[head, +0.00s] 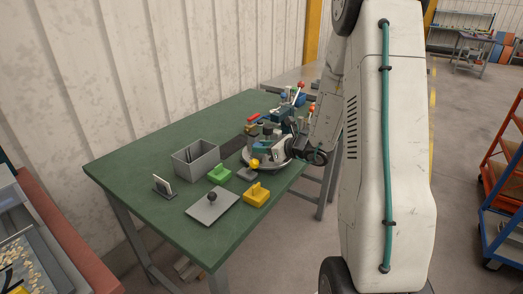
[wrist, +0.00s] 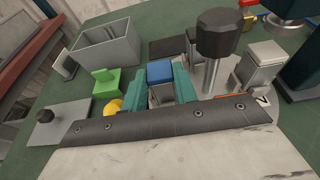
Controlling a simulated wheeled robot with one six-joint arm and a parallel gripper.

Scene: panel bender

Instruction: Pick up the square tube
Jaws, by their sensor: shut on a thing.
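My gripper (wrist: 158,94) is shut, with its teal fingers on either side of a grey, square-sided piece, which looks like the square tube (wrist: 161,96). A blue block (wrist: 160,71) shows just beyond the fingertips; whether it touches the tube I cannot tell. In the head view my gripper (head: 264,146) is low over the bender's round base (head: 250,162), and the tube is too small and covered to make out there. The panel bender (wrist: 219,45) shows a post with a black knob to the right of my fingers.
The green table (head: 130,171) carries a grey open bin (head: 196,160), a green block (head: 219,175), a yellow block (head: 256,196) and a grey plate with a knob (head: 212,206). A small upright holder (head: 163,186) stands at left. Bender handles crowd the right.

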